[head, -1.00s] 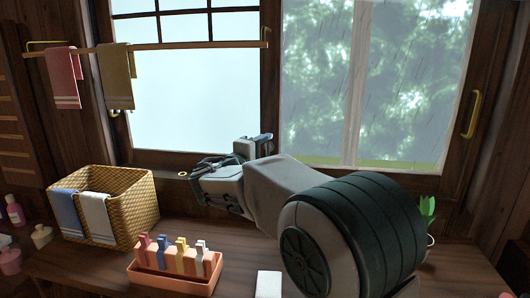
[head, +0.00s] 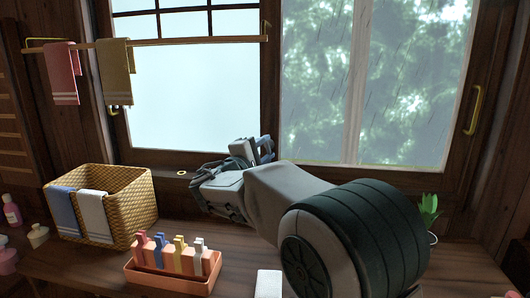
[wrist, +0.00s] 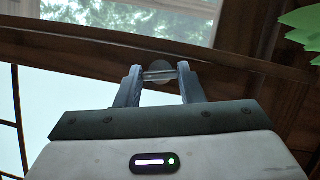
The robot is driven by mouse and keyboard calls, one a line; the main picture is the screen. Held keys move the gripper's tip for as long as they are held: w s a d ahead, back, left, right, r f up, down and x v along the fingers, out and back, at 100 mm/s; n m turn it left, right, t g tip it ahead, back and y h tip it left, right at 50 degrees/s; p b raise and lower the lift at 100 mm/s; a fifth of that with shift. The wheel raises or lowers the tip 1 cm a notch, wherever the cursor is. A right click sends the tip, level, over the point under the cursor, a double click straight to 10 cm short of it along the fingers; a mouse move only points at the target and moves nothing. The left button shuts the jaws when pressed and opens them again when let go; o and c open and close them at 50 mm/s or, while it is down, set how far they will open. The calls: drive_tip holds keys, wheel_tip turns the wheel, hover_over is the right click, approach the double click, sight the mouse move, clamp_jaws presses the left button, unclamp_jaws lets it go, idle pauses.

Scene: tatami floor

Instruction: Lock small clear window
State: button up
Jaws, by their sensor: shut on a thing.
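The clear window (head: 400,70) fills the upper right of the head view, with blurred trees and rain outside. Its lower edge also shows at the top of the wrist view (wrist: 110,14). My gripper (head: 254,150) is at the dark wooden frame low between the clear and frosted panes. In the wrist view its fingers (wrist: 160,76) are shut on a small greyish metal piece, apparently the window lock, in front of the frame. The fingers and palm hide much of this piece. I cannot tell whether it is turned to locked.
A frosted pane (head: 190,90) is left of the clear one. A towel rail (head: 190,42) crosses it. A wicker basket (head: 130,205), a peg tray (head: 172,280) and a white block (head: 268,284) stand on the counter. A plant (head: 428,208) is right of my arm.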

drive_tip(key=o, duration=1)
drive_tip(key=v, duration=1.4)
drive_tip(key=shift+d, duration=0.1)
